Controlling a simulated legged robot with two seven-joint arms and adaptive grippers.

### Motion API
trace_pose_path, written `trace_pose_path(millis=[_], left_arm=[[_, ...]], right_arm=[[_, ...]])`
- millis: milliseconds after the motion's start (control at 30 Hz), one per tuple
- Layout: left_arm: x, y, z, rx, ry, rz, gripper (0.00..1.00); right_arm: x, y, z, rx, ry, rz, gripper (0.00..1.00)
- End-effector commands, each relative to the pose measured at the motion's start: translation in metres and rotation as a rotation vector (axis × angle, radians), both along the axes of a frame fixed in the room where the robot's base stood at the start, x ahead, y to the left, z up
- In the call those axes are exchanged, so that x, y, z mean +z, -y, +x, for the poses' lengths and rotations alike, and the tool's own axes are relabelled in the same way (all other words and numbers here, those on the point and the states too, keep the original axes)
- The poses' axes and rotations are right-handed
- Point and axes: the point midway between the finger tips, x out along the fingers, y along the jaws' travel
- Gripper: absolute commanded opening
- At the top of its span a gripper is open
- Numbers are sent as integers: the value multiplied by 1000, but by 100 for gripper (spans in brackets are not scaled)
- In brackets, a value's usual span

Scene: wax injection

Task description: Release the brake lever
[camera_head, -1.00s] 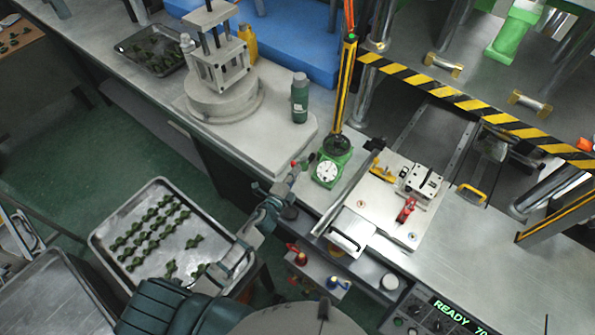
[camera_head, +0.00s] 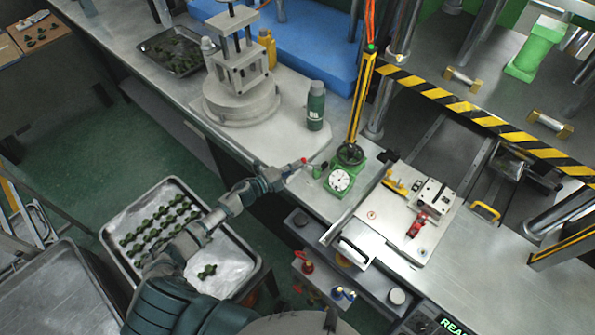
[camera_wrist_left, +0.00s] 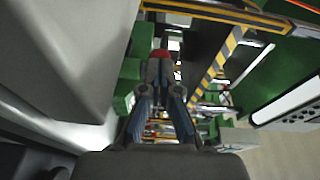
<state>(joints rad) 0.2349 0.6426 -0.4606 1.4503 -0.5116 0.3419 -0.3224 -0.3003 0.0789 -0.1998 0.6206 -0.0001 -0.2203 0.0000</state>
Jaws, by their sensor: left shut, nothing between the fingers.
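A small lever with a red tip (camera_head: 304,161) stands at the bench's front edge, left of the green gauge unit. I take it for the brake lever; its base is hard to make out. My left gripper (camera_head: 291,168) comes in from the left and its fingertips are right at the red tip. In the left wrist view a red end (camera_wrist_left: 160,54) shows just ahead of the fingertips of the left gripper (camera_wrist_left: 162,72). The fingers are together and empty. Whether they touch the red tip, I cannot tell. My right gripper is out of view.
A green gauge unit (camera_head: 340,180) with a white dial and a striped post (camera_head: 360,105) stand just right of the lever. A green bottle (camera_head: 315,108) stands behind. A plate with a red toggle clamp (camera_head: 417,224) lies further right. A tray of green parts (camera_head: 118,232) is at left.

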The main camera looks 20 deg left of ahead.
Motion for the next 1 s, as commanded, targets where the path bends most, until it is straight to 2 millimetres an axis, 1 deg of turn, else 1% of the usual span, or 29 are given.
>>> trace_pose_path(millis=[133,400,1000], left_arm=[[0,-4,8,0,1,-1,0],[0,-7,17,-1,1,-1,0],[0,-8,20,0,1,-1,0]], right_arm=[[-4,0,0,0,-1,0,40],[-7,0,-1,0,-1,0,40],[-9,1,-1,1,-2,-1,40]])
